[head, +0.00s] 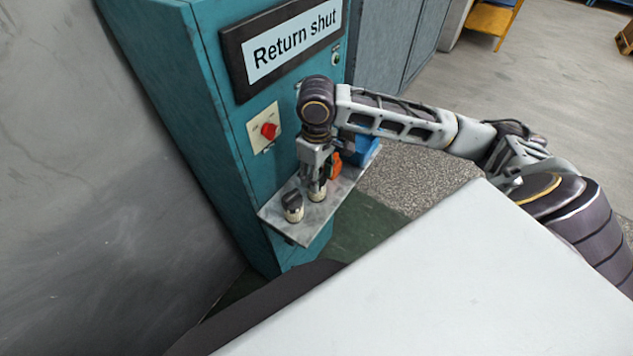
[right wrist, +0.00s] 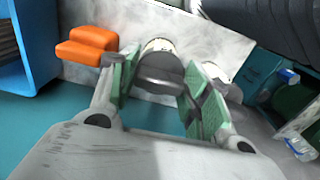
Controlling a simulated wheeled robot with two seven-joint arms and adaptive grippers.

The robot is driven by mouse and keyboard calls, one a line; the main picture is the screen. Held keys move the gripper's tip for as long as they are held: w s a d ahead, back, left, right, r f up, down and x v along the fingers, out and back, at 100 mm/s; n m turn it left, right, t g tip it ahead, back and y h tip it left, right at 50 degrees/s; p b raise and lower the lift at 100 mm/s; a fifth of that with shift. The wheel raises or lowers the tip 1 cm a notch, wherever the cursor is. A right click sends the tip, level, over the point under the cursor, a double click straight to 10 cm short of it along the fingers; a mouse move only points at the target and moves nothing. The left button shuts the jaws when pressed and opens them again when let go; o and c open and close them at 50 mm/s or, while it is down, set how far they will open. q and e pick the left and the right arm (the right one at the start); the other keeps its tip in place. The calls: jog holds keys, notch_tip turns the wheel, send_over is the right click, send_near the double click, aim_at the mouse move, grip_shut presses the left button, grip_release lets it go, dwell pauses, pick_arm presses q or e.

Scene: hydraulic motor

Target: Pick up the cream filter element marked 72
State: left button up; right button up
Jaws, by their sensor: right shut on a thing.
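A cream filter element with a dark top (head: 317,195) stands upright at the shelf, under my right gripper (head: 316,178). In the right wrist view my right gripper (right wrist: 162,82) has its green pads on either side of this dark-topped element (right wrist: 160,68), shut on it. I cannot tell whether its base touches the shelf. A second cream element with a dark top (head: 293,207) stands to its left on the shelf; in the right wrist view it is partly hidden behind the right finger (right wrist: 214,71). No number is readable on either. My left gripper is not in view.
The narrow grey shelf (head: 310,226) juts from a teal cabinet (head: 205,95) with a red knob (head: 269,131) and a "Return shut" sign (head: 295,45). An orange object (right wrist: 85,47) and a blue bin (head: 362,149) are on the shelf beyond the gripper.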

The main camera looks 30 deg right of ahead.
jog(key=shift+c, duration=0.5)
jog(key=shift+r, duration=0.1)
jog(key=shift+r, duration=4.95)
